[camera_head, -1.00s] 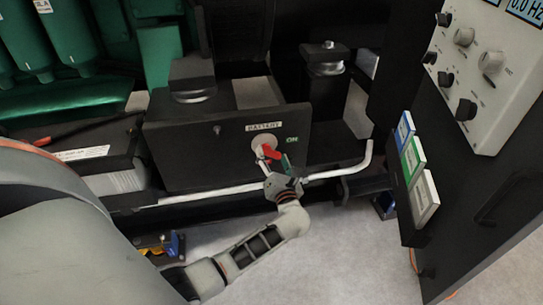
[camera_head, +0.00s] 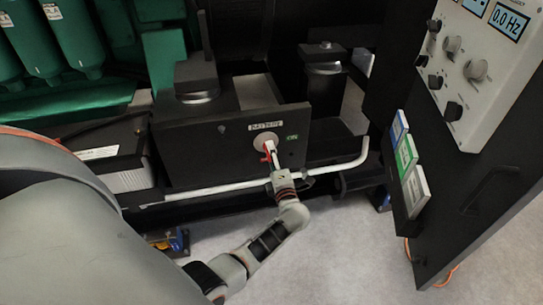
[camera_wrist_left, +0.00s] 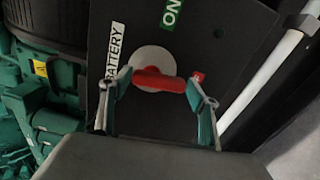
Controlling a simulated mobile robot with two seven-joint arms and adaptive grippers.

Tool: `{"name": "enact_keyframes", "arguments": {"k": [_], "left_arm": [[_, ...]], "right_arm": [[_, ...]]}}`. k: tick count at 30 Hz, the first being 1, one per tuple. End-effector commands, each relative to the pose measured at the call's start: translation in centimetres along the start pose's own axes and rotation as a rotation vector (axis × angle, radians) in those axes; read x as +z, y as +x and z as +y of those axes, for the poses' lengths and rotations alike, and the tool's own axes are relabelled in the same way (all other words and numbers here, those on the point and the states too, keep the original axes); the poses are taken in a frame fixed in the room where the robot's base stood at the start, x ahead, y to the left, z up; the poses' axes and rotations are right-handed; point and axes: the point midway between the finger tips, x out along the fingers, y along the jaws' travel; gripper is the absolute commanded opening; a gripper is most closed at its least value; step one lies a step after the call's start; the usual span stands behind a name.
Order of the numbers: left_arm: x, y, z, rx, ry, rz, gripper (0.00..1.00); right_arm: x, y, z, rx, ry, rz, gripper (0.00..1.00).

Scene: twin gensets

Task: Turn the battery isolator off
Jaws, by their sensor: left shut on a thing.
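The battery isolator is a red handle (camera_head: 267,157) on a pale round plate (camera_head: 265,141), on a dark panel (camera_head: 190,155) under a BATTERY label. In the head view the handle points down, not toward the green ON mark (camera_head: 292,137). My left gripper (camera_head: 271,162) reaches it from below and is shut on the handle. In the left wrist view its two fingers lie at the ends of the red handle (camera_wrist_left: 158,80). A small red mark (camera_wrist_left: 197,77) shows beside the right finger, partly hidden; its text is unreadable. My right gripper is not in view.
A white pipe (camera_head: 335,167) runs just below the panel. A black battery (camera_head: 115,150) stands to the left. At right, a cabinet with knobs (camera_head: 476,70) and coloured tags (camera_head: 405,155) stands close. The floor (camera_head: 330,245) in front is clear.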

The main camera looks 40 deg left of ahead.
Motion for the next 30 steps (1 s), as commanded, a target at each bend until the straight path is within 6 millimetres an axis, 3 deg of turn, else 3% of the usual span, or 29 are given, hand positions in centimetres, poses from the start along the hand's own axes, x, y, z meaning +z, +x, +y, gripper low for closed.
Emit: {"name": "enact_keyframes", "arguments": {"k": [9, 25, 26, 27, 30], "left_arm": [[0.02, 0.03, 0.16, 0.002, 0.114, -0.003, 0.39], [-0.05, 0.02, 0.04, 0.003, 0.140, -0.004, 0.40], [-0.05, 0.02, 0.04, 0.003, 0.140, -0.004, 0.66], [-0.06, 0.02, 0.04, 0.003, 0.140, -0.004, 0.77], [-0.09, 0.02, 0.02, 0.002, 0.138, -0.003, 0.78]], "right_arm": [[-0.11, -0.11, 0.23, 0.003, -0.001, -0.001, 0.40], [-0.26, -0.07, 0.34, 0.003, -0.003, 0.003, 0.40], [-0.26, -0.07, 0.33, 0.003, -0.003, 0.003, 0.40], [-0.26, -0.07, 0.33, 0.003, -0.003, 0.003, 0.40], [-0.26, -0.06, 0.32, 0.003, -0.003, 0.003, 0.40]]}}
